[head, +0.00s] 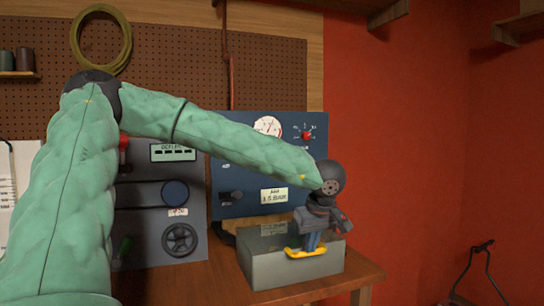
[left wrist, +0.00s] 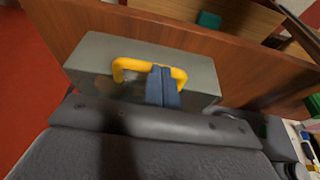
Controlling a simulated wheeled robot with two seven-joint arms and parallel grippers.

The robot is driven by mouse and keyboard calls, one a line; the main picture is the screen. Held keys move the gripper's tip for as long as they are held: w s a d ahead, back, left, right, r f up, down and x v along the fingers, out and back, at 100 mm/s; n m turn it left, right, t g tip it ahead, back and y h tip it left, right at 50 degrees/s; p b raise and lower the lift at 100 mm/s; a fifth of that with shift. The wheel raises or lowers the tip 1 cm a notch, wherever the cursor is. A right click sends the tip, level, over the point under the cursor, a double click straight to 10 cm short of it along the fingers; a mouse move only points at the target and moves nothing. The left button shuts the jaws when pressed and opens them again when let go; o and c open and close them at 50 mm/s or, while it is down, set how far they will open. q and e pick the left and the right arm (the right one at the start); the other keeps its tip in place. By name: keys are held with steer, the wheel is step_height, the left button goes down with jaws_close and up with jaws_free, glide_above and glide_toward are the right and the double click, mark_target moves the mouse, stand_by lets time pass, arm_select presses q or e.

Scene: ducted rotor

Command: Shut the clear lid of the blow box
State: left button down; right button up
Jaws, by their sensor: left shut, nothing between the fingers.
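The blow box (head: 290,270) is a grey box on the wooden bench, in the middle right of the head view; it also shows in the left wrist view (left wrist: 88,60). Its clear lid (head: 262,240) appears to lie flat across the top, though any small gap is too fine to tell. A yellow handle (head: 292,252) is at the lid's front edge and shows in the left wrist view (left wrist: 130,64). My left gripper (head: 312,246) points down with its blue fingers (left wrist: 162,84) shut and empty, at the handle, touching or very close. My right gripper is out of view.
A blue panel (head: 240,190) with a gauge (head: 267,127) and red knob stands behind the box. A grey machine (head: 160,235) with a handwheel stands left. The bench's right edge (head: 365,278) is close to the box. A dark stand (head: 480,270) is at far right.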

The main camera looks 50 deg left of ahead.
arm_select(q)
steer(key=shift+d+f+b, duration=0.15)
steer(key=shift+f+b, duration=0.55)
steer(key=shift+f, duration=0.7)
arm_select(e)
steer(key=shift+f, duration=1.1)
arm_select(q)
steer(key=shift+s, duration=0.1)
